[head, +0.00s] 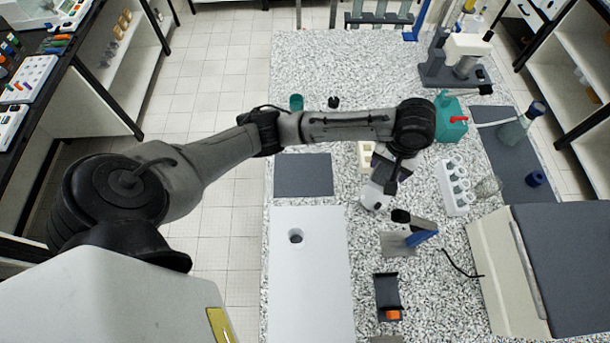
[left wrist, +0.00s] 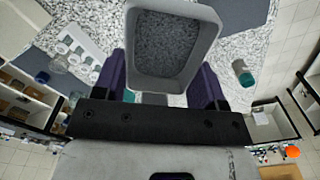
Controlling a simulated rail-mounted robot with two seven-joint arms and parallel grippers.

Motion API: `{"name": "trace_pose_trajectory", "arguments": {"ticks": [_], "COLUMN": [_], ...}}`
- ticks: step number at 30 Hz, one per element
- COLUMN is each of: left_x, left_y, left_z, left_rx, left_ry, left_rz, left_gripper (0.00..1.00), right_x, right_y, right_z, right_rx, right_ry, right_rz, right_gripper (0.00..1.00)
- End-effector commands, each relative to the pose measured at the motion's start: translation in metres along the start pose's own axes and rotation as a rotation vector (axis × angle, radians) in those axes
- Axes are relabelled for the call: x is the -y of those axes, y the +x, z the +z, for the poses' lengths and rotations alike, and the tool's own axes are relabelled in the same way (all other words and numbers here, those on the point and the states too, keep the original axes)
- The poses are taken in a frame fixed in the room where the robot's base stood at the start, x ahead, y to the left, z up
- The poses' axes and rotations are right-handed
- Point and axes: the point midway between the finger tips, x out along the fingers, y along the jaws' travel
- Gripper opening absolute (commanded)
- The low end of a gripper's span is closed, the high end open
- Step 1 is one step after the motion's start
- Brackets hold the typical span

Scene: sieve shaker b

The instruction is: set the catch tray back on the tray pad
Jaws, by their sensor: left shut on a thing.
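The tray pad seems to be the flat dark grey mat (head: 303,175) left of the tray, bare. It also shows at the top right of the left wrist view (left wrist: 248,12). My right gripper is not in view.
A white slab with a round hole (head: 307,275) lies in front of the mat. A teal cup (head: 296,102) stands behind it.

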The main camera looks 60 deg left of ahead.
Motion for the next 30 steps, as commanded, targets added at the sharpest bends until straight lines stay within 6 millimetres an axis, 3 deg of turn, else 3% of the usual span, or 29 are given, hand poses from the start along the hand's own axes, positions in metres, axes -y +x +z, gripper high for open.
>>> {"name": "trace_pose_trajectory", "arguments": {"ticks": [1,3,10,12,15,18,24,30], "left_x": [0.009,0.024,0.075,0.1,0.126,0.147,0.172,0.198], "left_y": [0.027,0.054,0.132,0.163,0.193,0.216,0.24,0.259], "left_z": [-0.003,-0.008,-0.008,-0.004,0.003,0.012,0.022,0.01], "left_rx": [0.012,0.014,0.016,0.012,0.009,0.005,0.001,-0.001], "left_ry": [-0.055,-0.131,-0.335,-0.4,-0.471,-0.523,-0.578,-0.593], "left_rz": [0.0,0.0,0.005,-0.001,0.0,0.001,0.003,0.0], "left_gripper": [0.43,0.43,0.43,0.43,0.43,0.43,0.43,0.43], "right_x": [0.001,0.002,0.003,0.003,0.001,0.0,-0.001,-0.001], "right_y": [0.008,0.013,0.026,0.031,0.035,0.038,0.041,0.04], "right_z": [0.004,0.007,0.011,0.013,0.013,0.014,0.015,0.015], "right_rx": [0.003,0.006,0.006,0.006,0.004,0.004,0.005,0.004], "right_ry": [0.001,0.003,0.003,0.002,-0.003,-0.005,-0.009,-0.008], "right_rz": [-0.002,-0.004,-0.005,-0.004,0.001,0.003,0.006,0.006], "right_gripper": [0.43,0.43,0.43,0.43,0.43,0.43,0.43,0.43]}}
